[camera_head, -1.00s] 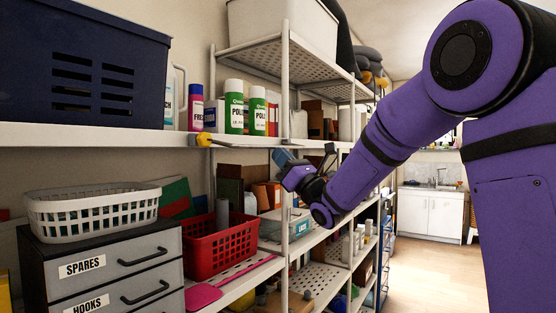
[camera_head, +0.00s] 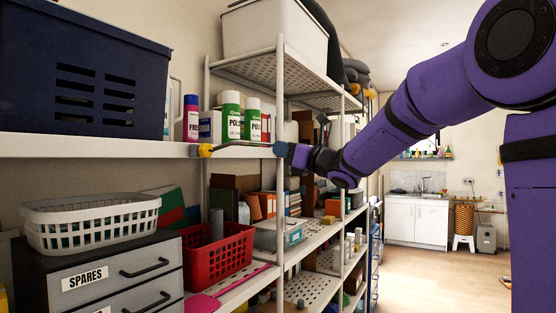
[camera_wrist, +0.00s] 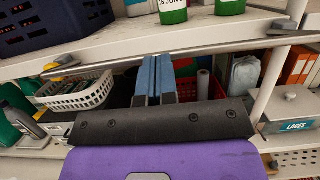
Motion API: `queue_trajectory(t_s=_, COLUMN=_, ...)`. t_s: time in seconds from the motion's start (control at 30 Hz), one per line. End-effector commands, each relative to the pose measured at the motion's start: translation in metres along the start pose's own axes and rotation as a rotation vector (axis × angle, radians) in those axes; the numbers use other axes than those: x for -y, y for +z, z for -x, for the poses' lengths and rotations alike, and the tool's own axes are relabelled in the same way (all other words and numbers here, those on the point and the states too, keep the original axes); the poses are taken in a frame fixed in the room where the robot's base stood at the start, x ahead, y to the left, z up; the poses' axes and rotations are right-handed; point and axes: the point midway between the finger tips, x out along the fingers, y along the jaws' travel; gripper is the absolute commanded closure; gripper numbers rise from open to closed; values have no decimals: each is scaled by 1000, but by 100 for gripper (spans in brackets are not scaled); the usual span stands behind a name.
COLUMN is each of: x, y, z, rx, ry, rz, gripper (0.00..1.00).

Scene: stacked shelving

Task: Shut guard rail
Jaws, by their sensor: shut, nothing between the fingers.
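The guard rail is a thin metal bar (camera_head: 240,144) along the front of the upper shelf, with a yellow knob (camera_head: 205,150) at its left end. In the wrist view the rail (camera_wrist: 200,48) crosses the picture, from the yellow knob (camera_wrist: 62,62) at left toward a grey fitting (camera_wrist: 283,27) at right. My gripper (camera_head: 282,149) is at the rail's right part, by the white post. Its blue fingers (camera_wrist: 157,62) are shut and empty, with their tips just below or at the rail. I cannot tell whether they touch it.
Green-and-white spray cans (camera_head: 231,117) and a navy crate (camera_head: 75,70) stand on the upper shelf (camera_head: 80,146). Below are a white basket (camera_head: 92,222), a red basket (camera_head: 218,258) and drawers (camera_head: 115,275). A white post (camera_head: 280,90) rises beside my gripper. Open floor (camera_head: 440,270) lies to the right.

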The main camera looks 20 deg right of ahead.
Motion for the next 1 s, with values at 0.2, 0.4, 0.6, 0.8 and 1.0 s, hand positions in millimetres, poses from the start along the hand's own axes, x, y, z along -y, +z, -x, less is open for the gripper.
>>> queue_trajectory(t_s=0.2, x=0, y=16, z=-7, rx=-146, ry=1, rz=4, gripper=100)
queue_trajectory(t_s=0.4, x=0, y=25, z=-14, rx=-196, ry=1, rz=-1, gripper=100)
queue_trajectory(t_s=0.6, x=0, y=35, z=-21, rx=-195, ry=3, rz=-1, gripper=100)
queue_trajectory(t_s=0.8, x=0, y=43, z=-30, rx=-202, ry=2, rz=0, gripper=100)
queue_trajectory(t_s=1.0, x=0, y=50, z=-38, rx=-312, ry=4, rz=2, gripper=100)
